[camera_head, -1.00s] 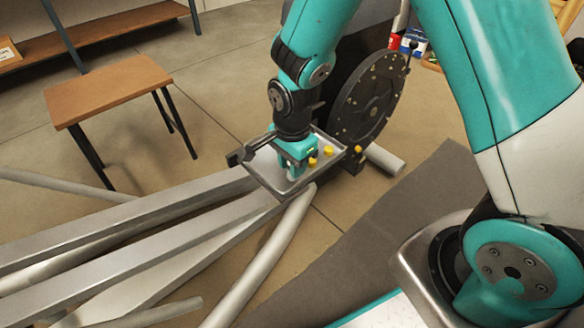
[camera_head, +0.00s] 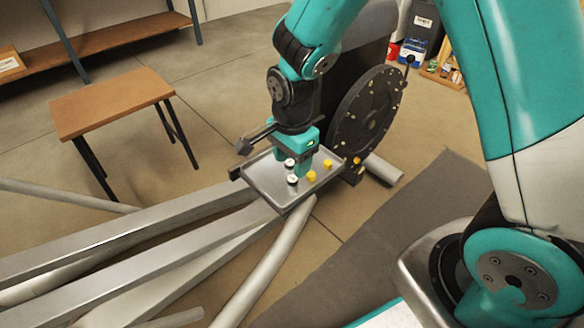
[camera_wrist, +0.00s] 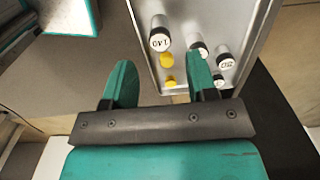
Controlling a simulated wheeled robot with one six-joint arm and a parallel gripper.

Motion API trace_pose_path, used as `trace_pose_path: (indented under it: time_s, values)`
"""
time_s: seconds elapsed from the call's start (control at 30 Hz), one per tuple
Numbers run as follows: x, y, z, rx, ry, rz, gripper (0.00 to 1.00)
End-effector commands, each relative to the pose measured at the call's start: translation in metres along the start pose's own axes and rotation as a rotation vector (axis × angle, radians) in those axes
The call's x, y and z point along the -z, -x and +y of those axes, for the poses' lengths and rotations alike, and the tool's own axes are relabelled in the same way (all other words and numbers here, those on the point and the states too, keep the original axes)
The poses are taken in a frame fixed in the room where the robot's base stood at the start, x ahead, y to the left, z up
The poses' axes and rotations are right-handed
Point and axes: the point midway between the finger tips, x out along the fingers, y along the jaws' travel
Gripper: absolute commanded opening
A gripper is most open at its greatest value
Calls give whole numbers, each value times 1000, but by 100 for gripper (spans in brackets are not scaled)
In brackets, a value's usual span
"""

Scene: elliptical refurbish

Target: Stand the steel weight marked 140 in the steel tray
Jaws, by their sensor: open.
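The steel weight marked 140 (camera_wrist: 161,40) stands in the steel tray (camera_wrist: 143,47), its white marked top facing the wrist camera. In the head view it appears to be the white-topped weight (camera_head: 292,180) near the front of the tray (camera_head: 262,181). My gripper (camera_head: 291,160) is above the tray with its fingers apart. In the wrist view my gripper (camera_wrist: 160,72) is open and empty, the 140 weight showing beyond and between the fingertips, apart from them.
Two yellow pieces (camera_wrist: 166,60) stand in the tray beside the 140 weight. A black disc (camera_head: 367,108) rises behind the tray, and metal beams (camera_head: 130,230) lie at left. A wooden stool (camera_head: 110,105) stands apart.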

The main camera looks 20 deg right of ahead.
Motion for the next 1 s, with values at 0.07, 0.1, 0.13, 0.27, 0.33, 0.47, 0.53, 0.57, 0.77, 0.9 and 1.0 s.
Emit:
trace_pose_path:
  time_s: [0.07,0.1,0.13,0.27,0.33,0.47,0.53,0.57,0.77,0.9,1.0]
  values:
    - [0,23,-1,3,0,0,53]
    - [0,30,-1,4,0,0,53]
    - [0,35,0,2,0,0,53]
    - [0,51,0,1,0,0,53]
    - [0,56,0,2,3,-1,53]
    - [-8,76,7,19,121,-27,53]
    - [-18,96,18,46,287,-61,53]
    - [-24,106,25,60,380,-77,53]
    - [-66,171,90,215,1114,-154,53]
    - [-87,196,132,323,1543,-152,53]
    - [-96,204,152,373,1737,-142,53]
